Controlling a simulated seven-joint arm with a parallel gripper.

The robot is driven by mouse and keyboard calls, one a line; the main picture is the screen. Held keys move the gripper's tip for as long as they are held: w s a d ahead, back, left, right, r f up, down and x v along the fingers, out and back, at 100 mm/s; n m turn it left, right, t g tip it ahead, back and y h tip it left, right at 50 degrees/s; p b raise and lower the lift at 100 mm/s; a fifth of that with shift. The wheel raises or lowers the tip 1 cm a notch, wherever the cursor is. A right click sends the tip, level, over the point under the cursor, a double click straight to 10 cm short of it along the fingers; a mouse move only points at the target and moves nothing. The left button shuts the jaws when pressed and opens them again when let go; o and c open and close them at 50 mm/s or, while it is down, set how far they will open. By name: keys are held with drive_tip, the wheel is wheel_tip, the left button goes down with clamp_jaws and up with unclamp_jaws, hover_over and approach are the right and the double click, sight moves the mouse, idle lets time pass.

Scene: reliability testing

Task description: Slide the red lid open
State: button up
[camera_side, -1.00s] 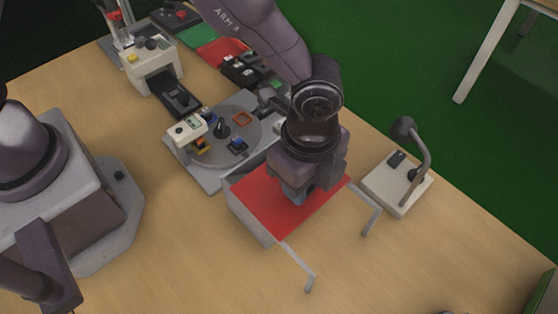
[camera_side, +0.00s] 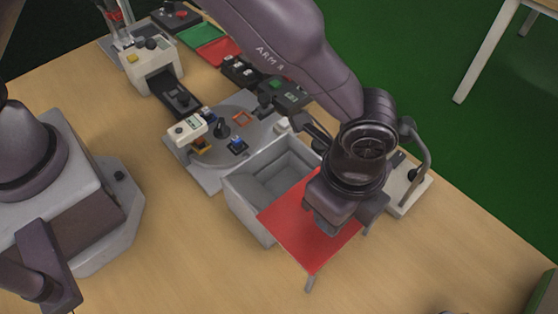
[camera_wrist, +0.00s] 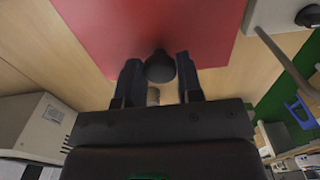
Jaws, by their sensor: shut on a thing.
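The red lid (camera_side: 304,236) is a flat panel slid off toward the front right of the grey box (camera_side: 245,205). The left part of the box stands open, and its grey inside shows empty where visible. The lid's front corner rests by a thin rail leg. My gripper is over the lid in the side view, and its fingers are hidden there.
A round grey plate with small parts (camera_side: 222,135) stands behind the box. A white base with a curved dark arm (camera_side: 405,195) stands close to my gripper on the right.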

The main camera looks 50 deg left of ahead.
drive_tip(key=o, duration=0.5)
drive_tip(key=shift+r, duration=0.1)
drive_tip(key=shift+r, duration=2.45)
